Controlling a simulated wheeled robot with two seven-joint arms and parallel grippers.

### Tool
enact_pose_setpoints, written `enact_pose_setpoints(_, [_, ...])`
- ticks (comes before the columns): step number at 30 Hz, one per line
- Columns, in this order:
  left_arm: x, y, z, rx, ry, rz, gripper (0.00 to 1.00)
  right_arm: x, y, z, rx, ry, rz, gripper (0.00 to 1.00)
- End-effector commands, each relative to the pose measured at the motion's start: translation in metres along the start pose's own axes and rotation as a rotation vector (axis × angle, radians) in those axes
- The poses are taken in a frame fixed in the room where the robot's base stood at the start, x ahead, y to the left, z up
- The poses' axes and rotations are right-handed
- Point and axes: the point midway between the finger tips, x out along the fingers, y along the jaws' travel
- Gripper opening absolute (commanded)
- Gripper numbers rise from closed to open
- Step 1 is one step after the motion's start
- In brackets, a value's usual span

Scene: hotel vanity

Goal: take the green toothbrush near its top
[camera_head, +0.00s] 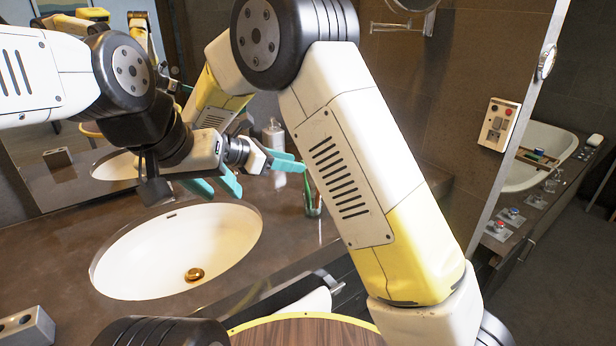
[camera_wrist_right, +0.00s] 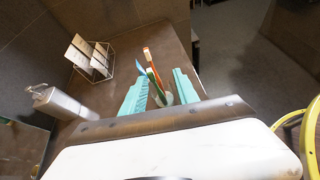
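The green toothbrush (camera_head: 307,182) stands leaning in a clear cup (camera_head: 313,208) on the counter right of the sink. In the right wrist view the green toothbrush (camera_wrist_right: 152,76) shows beside an orange one (camera_wrist_right: 149,58) and a blue one (camera_wrist_right: 139,66), all in the cup (camera_wrist_right: 163,99). My right gripper (camera_head: 297,162) is at the toothbrush's upper part in the head view. Its teal fingers are apart in the right wrist view (camera_wrist_right: 160,88), with the brushes seen between them; contact cannot be told. My left gripper (camera_head: 218,186) is over the sink, its teal fingers apart and empty.
The oval sink (camera_head: 135,283) is below my left gripper. A soap dispenser (camera_wrist_right: 62,103) and a wire rack with cards (camera_wrist_right: 92,58) stand on the counter. A grey block with holes (camera_head: 27,327) is at front left. A mirror stands behind.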

Motion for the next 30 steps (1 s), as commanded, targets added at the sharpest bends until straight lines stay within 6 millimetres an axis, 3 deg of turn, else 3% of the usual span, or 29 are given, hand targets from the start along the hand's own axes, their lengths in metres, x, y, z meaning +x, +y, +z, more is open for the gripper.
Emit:
enact_pose_setpoints(5, [0.0,0.0,0.0,0.0,0.0,0.0,0.36,-0.007,0.013,-0.011,-0.061,-0.063,0.033,0.36])
enact_pose_setpoints(24, [0.0,0.0,0.0,0.0,0.0,0.0,0.36,0.067,0.014,-0.006,-0.06,-0.061,0.031,0.36])
enact_pose_setpoints(30, [0.0,0.0,0.0,0.0,0.0,0.0,0.36,0.069,0.014,-0.006,-0.059,-0.061,0.033,0.36])
